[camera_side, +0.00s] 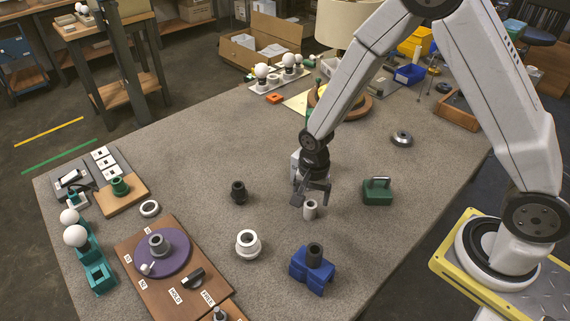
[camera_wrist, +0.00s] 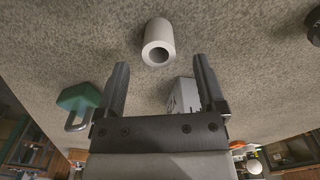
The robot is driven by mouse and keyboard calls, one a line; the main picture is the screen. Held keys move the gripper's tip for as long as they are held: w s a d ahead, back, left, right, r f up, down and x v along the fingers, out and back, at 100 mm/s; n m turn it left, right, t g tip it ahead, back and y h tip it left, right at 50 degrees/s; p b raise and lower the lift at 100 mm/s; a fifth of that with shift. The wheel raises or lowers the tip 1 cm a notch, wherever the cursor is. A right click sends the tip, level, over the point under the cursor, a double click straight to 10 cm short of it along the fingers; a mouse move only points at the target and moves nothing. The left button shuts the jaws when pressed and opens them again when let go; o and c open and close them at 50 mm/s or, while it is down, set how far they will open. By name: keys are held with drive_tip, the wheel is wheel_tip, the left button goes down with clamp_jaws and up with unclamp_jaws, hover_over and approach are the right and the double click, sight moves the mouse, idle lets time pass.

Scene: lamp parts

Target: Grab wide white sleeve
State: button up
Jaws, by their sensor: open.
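A plain white hollow sleeve (camera_side: 310,209) stands upright on the grey table, right by my gripper (camera_side: 312,194). In the wrist view the same sleeve (camera_wrist: 158,46) lies just beyond the fingertips, with its round open end showing. My gripper (camera_wrist: 160,61) is open, with nothing held between its two dark fingers. The sleeve is lined up roughly midway between them; I cannot tell the exact height gap. A wider white stepped ring (camera_side: 248,244) sits on the table farther left and nearer the camera.
A green block with a handle (camera_side: 377,192) stands right of the sleeve. A blue holder (camera_side: 311,272) with a dark tube stands in front. A dark fitting (camera_side: 239,192) stands left. A brown board with a purple disc (camera_side: 181,244) is at front left. The table middle behind is clear.

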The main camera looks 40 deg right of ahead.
sight(311, 204)
drive_tip(key=shift+s+a+f, duration=0.1)
drive_tip(key=shift+f, duration=2.4)
drive_tip(key=shift+c, duration=0.3)
clamp_jaws()
drive_tip(key=shift+r, duration=0.2)
drive_tip(key=shift+r, duration=4.85)
